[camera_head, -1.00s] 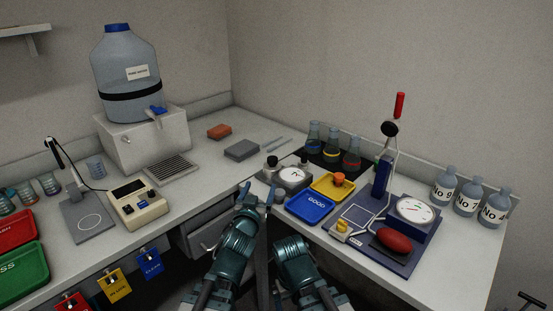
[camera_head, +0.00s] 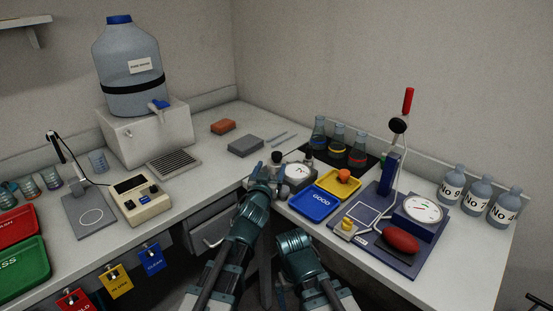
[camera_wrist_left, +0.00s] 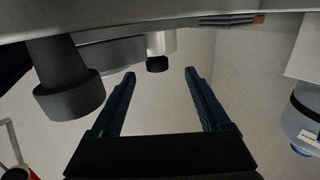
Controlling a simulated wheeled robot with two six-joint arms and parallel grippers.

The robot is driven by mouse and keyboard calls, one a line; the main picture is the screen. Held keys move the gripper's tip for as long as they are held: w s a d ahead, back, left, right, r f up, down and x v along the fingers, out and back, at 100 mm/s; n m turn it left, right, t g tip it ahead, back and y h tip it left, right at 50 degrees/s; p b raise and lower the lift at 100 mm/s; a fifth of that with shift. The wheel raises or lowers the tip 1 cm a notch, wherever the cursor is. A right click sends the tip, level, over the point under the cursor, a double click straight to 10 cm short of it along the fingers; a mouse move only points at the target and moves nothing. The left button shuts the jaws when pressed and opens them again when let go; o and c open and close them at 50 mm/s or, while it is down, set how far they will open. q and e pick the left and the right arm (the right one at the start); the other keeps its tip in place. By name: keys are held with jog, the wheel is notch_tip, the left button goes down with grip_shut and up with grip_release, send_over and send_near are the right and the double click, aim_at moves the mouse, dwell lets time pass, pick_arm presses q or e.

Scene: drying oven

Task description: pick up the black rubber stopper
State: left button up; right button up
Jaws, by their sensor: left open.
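My left gripper (camera_head: 264,175) is open at the table corner, beside a small white-faced dial device (camera_head: 298,171). Two black-topped parts stand at this device: one at its left (camera_head: 276,157) and one at its right (camera_head: 308,157). Which is the black rubber stopper is not clear from the head view. In the upside-down left wrist view, the open fingers (camera_wrist_left: 160,72) have a silver post with a black end (camera_wrist_left: 157,63) in line with the gap between them. A larger dark flanged piece (camera_wrist_left: 68,88) is outside the fingers at the left. The right gripper's fingers cannot be made out.
A blue tray (camera_head: 313,203) and a yellow tray (camera_head: 338,184) lie right of the gripper. Flasks (camera_head: 338,138) stand behind on a black mat. A grey block (camera_head: 245,146) lies behind left. A dial stand with a red bulb (camera_head: 400,241) is farther right.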

aim_at(276, 159)
pick_arm(q)
jog(key=x, duration=0.4)
jog(key=shift+w+d, duration=0.35)
jog(key=shift+w, duration=0.25)
jog(key=shift+s+r, duration=0.1)
grip_shut()
